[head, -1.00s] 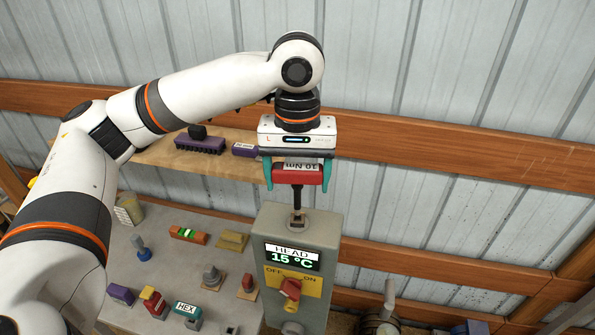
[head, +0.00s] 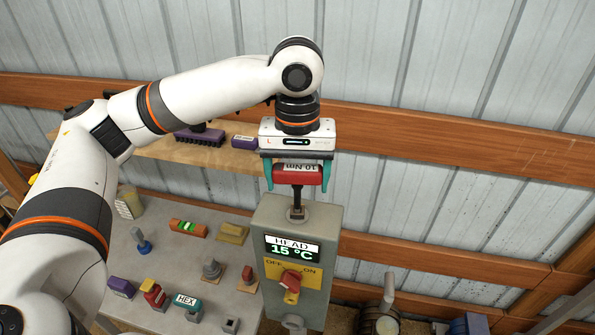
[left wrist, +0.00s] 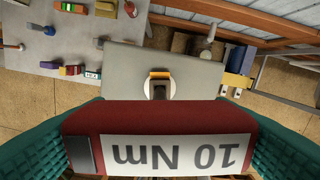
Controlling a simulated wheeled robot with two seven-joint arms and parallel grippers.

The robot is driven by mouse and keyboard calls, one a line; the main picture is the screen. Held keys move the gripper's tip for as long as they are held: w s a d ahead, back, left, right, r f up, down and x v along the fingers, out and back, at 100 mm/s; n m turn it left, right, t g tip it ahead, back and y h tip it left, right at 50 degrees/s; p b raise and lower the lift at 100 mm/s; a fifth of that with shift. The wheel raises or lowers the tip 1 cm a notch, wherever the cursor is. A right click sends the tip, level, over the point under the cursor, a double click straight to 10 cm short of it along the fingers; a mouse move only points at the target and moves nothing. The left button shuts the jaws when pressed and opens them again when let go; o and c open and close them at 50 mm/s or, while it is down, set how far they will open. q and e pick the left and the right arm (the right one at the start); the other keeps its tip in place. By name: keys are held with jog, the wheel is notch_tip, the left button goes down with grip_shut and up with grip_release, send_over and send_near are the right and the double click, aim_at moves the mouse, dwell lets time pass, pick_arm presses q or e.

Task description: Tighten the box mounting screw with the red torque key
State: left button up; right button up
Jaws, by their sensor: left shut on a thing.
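My left gripper (head: 297,178), with teal fingers, is shut on the red torque key (head: 283,177). The key has a white "10 Nm" label, which also shows in the left wrist view (left wrist: 180,152). Its dark shaft points down at the top of the grey box (head: 330,230). The shaft's lower end meets a dark square part in a pale round patch (left wrist: 172,92) on the box top. I cannot tell whether it is seated; the screw is largely hidden. My right gripper is not in view.
A wooden shelf (head: 225,158) behind my left forearm holds purple items. A grey table (head: 150,205) at left carries several small blocks and pegs, including a teal "HEX" piece (head: 187,301). A barrel (head: 378,323) stands lower right. Wooden rails and metal wall lie behind.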

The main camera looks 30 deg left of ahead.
pick_arm(q)
jog(key=shift+f+p, duration=0.15)
jog(key=shift+p, duration=0.2)
dwell(0.8)
jog(key=shift+m+p, duration=0.5)
jog(key=shift+p, duration=0.05)
jog(key=shift+m, duration=0.7)
jog(key=shift+m, duration=0.6)
